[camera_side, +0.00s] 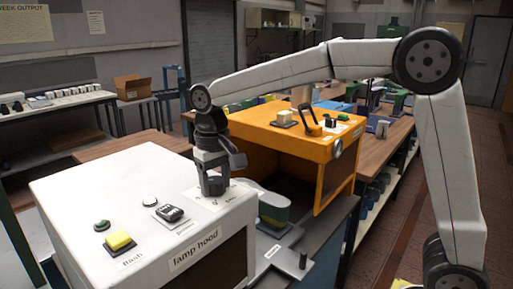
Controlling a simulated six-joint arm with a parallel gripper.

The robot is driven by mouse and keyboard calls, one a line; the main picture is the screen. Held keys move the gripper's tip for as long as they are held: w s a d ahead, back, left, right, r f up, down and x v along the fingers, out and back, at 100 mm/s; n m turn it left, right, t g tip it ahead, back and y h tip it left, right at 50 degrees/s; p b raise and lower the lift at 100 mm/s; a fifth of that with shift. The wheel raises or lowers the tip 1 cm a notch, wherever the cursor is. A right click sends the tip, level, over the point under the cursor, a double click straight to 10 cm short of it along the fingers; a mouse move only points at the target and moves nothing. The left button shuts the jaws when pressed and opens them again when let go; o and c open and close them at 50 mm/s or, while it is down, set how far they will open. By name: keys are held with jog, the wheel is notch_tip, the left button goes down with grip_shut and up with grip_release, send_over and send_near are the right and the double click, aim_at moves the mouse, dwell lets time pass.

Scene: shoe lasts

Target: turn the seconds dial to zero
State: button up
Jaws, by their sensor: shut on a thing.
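My gripper (214,186) points down over the top of the white box labelled "lamp hood" (120,215), near its far right corner. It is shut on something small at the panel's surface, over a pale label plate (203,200). I take this to be the seconds dial, but my gripper's fingers hide it, and its pointer and markings cannot be read.
An orange machine (270,130) stands behind, with an opening facing right of the box. A grey-green last (273,210) sits beside the box.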

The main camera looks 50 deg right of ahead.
aim_at(215, 179)
jog(key=n, duration=0.5)
jog(key=shift+n, duration=0.4)
jog(key=n, duration=0.6)
jog(key=o, duration=0.9)
jog(key=shift+r, duration=0.1)
jog(key=shift+r, duration=2.4)
jog(key=shift+r, duration=0.1)
